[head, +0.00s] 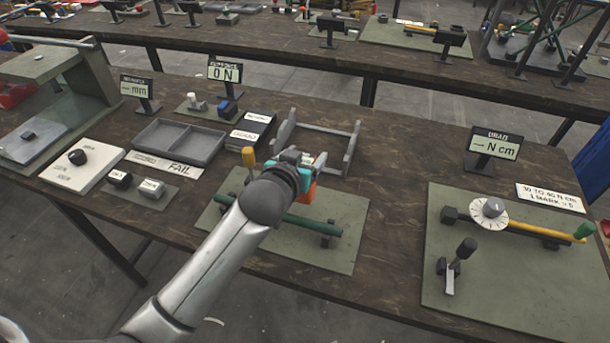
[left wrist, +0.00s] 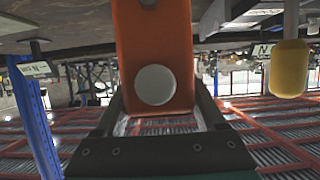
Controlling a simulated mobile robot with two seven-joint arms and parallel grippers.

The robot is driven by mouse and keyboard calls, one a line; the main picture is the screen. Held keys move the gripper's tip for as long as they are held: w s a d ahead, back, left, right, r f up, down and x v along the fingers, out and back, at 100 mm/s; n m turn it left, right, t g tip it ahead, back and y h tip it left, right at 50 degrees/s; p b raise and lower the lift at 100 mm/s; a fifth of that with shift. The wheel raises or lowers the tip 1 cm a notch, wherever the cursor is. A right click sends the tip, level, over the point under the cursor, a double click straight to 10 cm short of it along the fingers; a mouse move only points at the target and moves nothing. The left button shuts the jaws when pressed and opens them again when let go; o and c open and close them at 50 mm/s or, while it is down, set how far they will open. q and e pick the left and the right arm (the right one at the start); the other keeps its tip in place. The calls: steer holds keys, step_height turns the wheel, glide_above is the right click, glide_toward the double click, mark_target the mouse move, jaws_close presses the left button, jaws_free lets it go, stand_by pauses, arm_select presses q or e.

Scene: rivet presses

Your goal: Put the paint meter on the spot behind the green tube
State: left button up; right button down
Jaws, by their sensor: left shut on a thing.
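The green tube (head: 308,222) lies across small dark supports on a green mat (head: 345,250) in the middle of the bench. My left arm crosses over part of it. My left gripper (head: 302,170) is above the mat, on the far side of the tube. It is shut on an orange block with a white round face, which I take to be the paint meter (head: 308,193). The meter also shows between the fingers in the left wrist view (left wrist: 155,55). The spot behind the tube is hidden by my gripper and arm. My right gripper is not in view.
A yellow-topped handle (head: 248,157) stands left of my gripper and shows at the right in the left wrist view (left wrist: 289,68). A grey frame (head: 350,150) stands behind. A grey tray (head: 180,141) is at the left, and another mat (head: 480,295) with a dial is at the right.

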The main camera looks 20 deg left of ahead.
arm_select(q)
step_height(320, 180, down, 5)
steer(key=shift+r+b, duration=0.2)
steer(key=shift+b, duration=0.45)
steer(key=shift+f, duration=0.1)
steer(key=o, duration=1.5)
steer(key=p+v, duration=0.2)
steer(key=v, duration=1)
